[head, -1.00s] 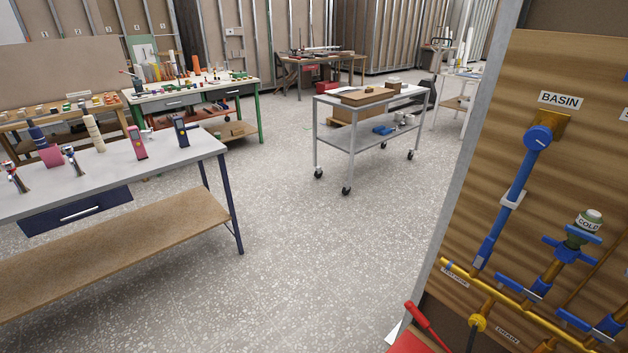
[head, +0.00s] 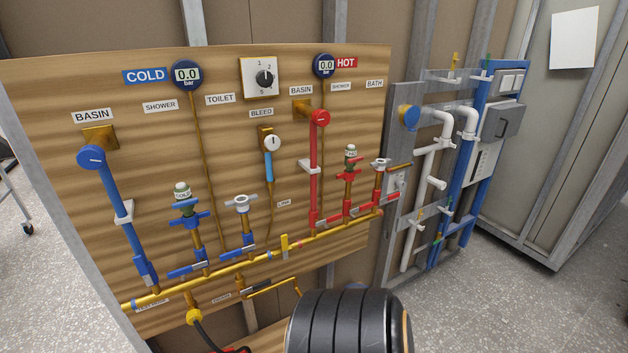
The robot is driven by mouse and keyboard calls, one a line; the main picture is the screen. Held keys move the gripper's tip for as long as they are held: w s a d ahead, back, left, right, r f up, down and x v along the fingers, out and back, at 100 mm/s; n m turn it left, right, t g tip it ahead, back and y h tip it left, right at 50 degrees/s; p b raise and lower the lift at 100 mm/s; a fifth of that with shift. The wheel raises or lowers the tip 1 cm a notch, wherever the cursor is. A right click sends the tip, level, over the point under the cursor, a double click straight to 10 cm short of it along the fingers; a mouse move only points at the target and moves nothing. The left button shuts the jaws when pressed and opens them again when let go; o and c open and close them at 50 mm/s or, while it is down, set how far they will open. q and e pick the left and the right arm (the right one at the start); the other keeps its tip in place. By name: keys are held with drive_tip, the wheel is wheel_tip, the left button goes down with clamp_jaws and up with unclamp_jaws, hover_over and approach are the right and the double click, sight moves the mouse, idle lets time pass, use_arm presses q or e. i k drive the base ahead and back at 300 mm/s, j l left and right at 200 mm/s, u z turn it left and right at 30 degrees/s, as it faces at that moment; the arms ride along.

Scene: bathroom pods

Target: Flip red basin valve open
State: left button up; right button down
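The red basin pipe (head: 314,170) stands upright on the wooden board, under the right BASIN label (head: 301,90) on the HOT side. A round red cap (head: 320,118) tops it, at a brass wall plate. At its foot, a red valve (head: 316,221) joins the brass manifold; the lever's exact angle is too small to tell. A red-handled green-capped valve (head: 350,176) and a white-handled valve (head: 379,165) stand to its right. Neither of my grippers is in view.
The blue COLD-side basin pipe (head: 122,207) and several blue-levered valves are on the left of the board. The brass manifold (head: 250,262) runs along the bottom. A panel of white pipes (head: 419,190) and a blue frame stand to the right. Open floor (head: 500,310) lies at lower right.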

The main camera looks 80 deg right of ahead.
sight(332, 218)
drive_tip(key=z, duration=2.55)
